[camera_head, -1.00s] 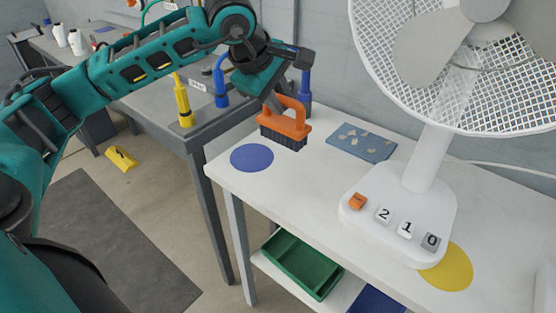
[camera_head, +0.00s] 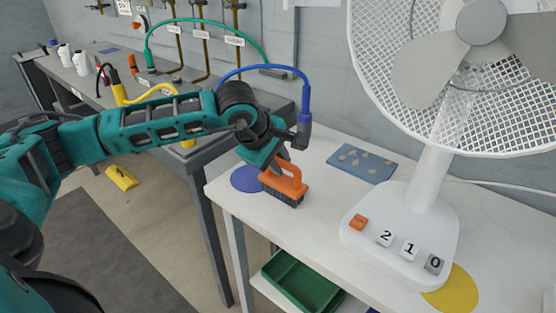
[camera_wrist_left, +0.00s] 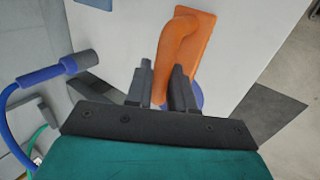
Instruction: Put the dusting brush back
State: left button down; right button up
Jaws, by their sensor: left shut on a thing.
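The dusting brush (camera_head: 285,187) has an orange handle and body with dark bristles. My left gripper (camera_head: 281,168) is shut on its handle and holds it bristles down, at or just above the white table; contact is unclear. In the head view the brush is just right of the blue disc (camera_head: 245,179) and overlaps its edge. In the left wrist view the brush (camera_wrist_left: 186,38) extends away from the fingers (camera_wrist_left: 163,85), and part of the blue disc (camera_wrist_left: 198,96) shows beside them. My right gripper is out of view.
A white fan (camera_head: 400,235) stands on the table to the right, with a yellow disc (camera_head: 455,290) beside its base. A blue mat (camera_head: 361,163) with small pieces lies behind. A blue hose (camera_head: 304,105) hangs close to my left wrist. The table's front-left edge is near.

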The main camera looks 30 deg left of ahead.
pick_arm(q)
jog(key=shift+f, duration=0.2)
jog(key=c, duration=1)
grip_release()
jog(key=shift+r, duration=0.1)
jog(key=shift+o, duration=0.2)
jog(key=shift+s+r, duration=0.15)
jog(key=shift+r, duration=0.35)
jog(key=v, duration=1.1)
jog(key=shift+a, duration=0.1)
